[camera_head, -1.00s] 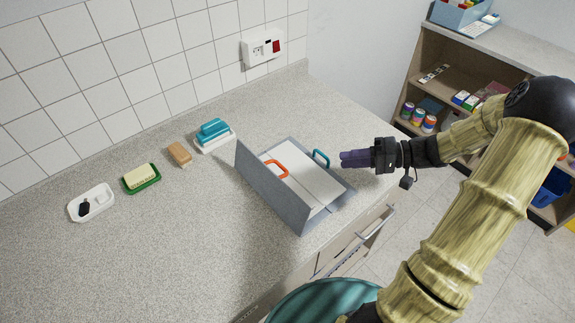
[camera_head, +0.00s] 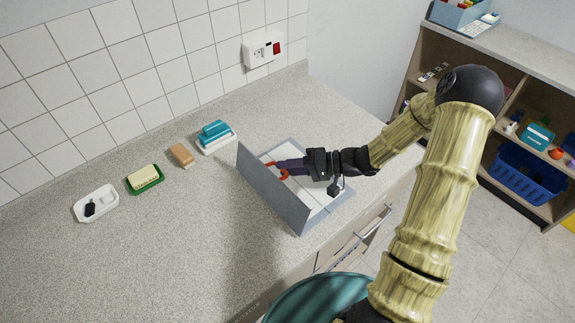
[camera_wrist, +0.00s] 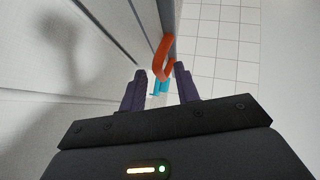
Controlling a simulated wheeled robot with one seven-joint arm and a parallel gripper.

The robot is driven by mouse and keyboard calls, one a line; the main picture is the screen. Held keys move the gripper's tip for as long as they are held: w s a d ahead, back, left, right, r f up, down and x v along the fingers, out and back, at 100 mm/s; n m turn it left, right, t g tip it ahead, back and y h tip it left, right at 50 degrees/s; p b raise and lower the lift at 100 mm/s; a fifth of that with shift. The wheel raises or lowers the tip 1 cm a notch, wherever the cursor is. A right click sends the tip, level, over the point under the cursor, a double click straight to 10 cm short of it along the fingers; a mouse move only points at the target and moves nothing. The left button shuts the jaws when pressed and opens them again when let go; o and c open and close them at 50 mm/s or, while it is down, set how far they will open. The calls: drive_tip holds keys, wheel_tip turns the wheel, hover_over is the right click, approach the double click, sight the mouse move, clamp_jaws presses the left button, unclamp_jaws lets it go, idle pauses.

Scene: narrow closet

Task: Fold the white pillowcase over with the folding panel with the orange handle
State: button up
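The folding board (camera_head: 345,203) lies on the counter. One grey folding panel (camera_head: 270,192) stands up steeply along its left side. The orange handle (camera_head: 283,175) is on the panel's right-hand face, and shows in the wrist view as an orange loop (camera_wrist: 163,57). The white pillowcase (camera_head: 308,200) lies on the board, partly hidden by my arm. My gripper (camera_head: 279,167) is over the board at the orange handle. In the wrist view its fingers (camera_wrist: 160,72) are apart, with the handle between or just beyond the tips; contact cannot be told. The board's blue handle is hidden in the head view.
Along the back stand a teal block in a white dish (camera_head: 217,146), a brown block (camera_head: 182,155), a green soap dish (camera_head: 145,188) and a white tray (camera_head: 83,216). A tiled wall rises behind. A shelf (camera_head: 480,55) stands at right. The counter's front left is clear.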

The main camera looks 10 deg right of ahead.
drive_tip(key=shift+a, duration=0.2)
clamp_jaws()
drive_tip(key=shift+f, duration=0.15)
drive_tip(key=shift+w+d+f+m+y+b, duration=0.3)
drive_tip(key=shift+d+f+b, duration=0.1)
drive_tip(key=shift+b, duration=0.45)
drive_tip(key=shift+s+r, duration=0.1)
